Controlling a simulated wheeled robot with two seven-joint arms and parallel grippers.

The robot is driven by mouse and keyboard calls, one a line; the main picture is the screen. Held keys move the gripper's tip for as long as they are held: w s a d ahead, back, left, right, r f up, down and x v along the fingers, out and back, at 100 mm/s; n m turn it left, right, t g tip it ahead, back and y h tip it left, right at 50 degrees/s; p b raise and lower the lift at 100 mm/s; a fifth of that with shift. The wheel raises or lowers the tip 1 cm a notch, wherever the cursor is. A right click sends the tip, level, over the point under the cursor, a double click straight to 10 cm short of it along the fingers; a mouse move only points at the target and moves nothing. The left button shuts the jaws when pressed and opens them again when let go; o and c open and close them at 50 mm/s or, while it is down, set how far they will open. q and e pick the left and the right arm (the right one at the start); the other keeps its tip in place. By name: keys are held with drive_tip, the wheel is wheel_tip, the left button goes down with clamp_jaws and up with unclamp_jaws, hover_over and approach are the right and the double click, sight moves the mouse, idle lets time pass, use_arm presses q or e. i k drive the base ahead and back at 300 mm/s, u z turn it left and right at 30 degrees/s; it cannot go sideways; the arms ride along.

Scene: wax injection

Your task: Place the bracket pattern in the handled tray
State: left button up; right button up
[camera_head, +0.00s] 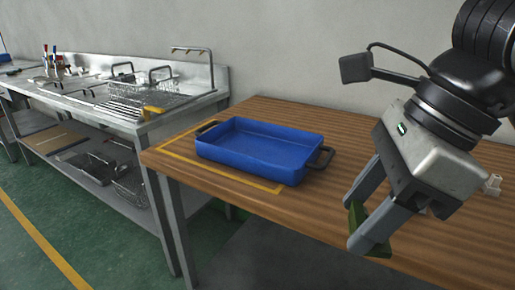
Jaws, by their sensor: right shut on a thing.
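A blue handled tray (259,147) with dark handles at its two ends stands on the wooden table, partly inside a yellow marked outline. It looks empty. My right gripper (358,222) is at the right, above the table's front part and to the right of the tray. It is shut on a green piece, the bracket pattern (357,219), which shows between and below its fingers. The fingers cover part of the piece, so its full shape is hidden. My left gripper is not in view.
The wooden table (345,130) is bare behind and right of the tray. A small pale object (492,184) shows at the right, beside my gripper. A metal sink bench (150,120) with wire baskets stands at the left, apart from the table.

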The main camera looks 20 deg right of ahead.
sight(280, 158)
drive_tip(key=i, duration=0.9)
